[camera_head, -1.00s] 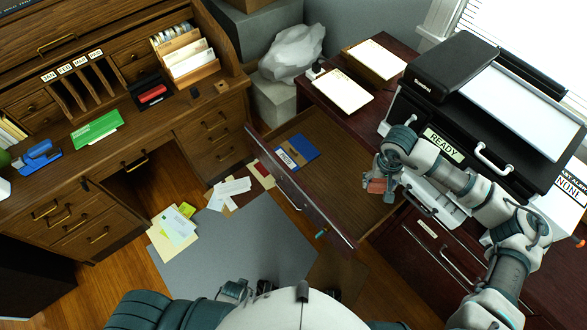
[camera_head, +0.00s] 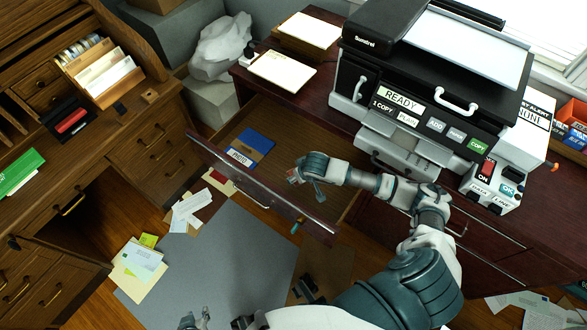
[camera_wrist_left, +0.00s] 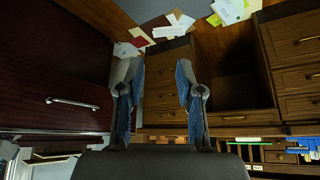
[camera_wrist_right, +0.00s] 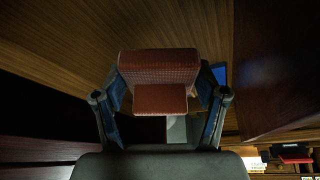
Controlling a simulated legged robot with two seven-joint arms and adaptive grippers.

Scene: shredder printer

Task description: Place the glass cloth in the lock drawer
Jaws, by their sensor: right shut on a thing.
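A reddish, textured, folded-looking piece, probably the glass cloth (camera_wrist_right: 160,68), is between the fingers of my right gripper (camera_head: 303,173). In the head view only a small reddish bit of it shows at the fingertips. My right gripper is shut on it, over the open drawer (camera_head: 190,143) of the dark red desk, near the inner side of the drawer front. A blue item (camera_head: 252,142) with a white label lies inside the drawer. My left gripper (camera_wrist_left: 158,70) is open and empty; only part of it shows at the bottom edge of the head view.
The printer (camera_head: 400,95) stands on the desk to the right of the drawer. A wooden roll-top desk (camera_head: 160,110) is at the left. Loose papers (camera_head: 190,208) lie on the floor beside a grey mat (camera_head: 210,250).

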